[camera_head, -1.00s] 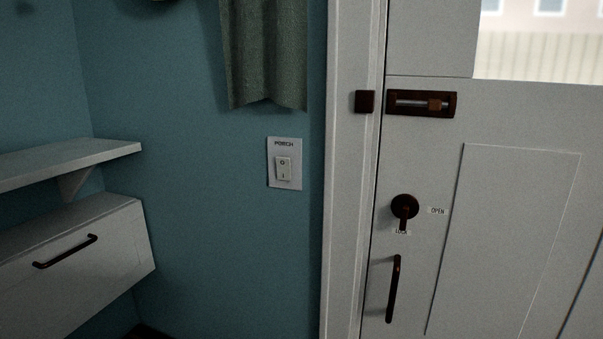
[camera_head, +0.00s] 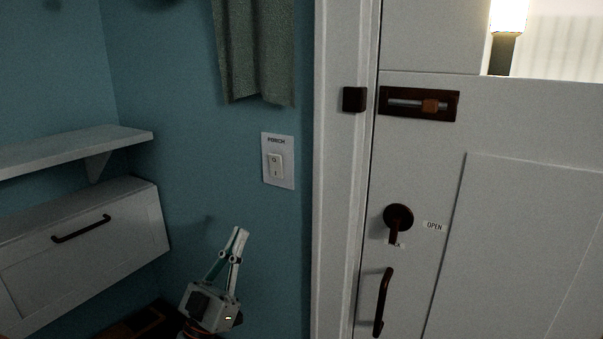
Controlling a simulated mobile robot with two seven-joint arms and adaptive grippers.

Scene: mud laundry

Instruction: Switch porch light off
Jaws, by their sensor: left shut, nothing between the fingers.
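The porch light switch (camera_head: 275,166) is a white rocker marked O above and I below, on a white plate (camera_head: 278,184) labelled PORCH on the blue wall. A lit lamp (camera_head: 508,18) shows through the door window at the upper right. My left gripper (camera_head: 241,231) is below and a little left of the switch plate, apart from it. Its fingers point up, closed together and empty. My right gripper is not in view.
A grey-green cloth (camera_head: 254,55) hangs above the switch. A white door (camera_head: 420,150) with a bolt (camera_head: 420,104), turn knob (camera_head: 398,217) and handle (camera_head: 383,302) is at right. A shelf (camera_head: 70,150) and a cabinet (camera_head: 90,262) stand at left.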

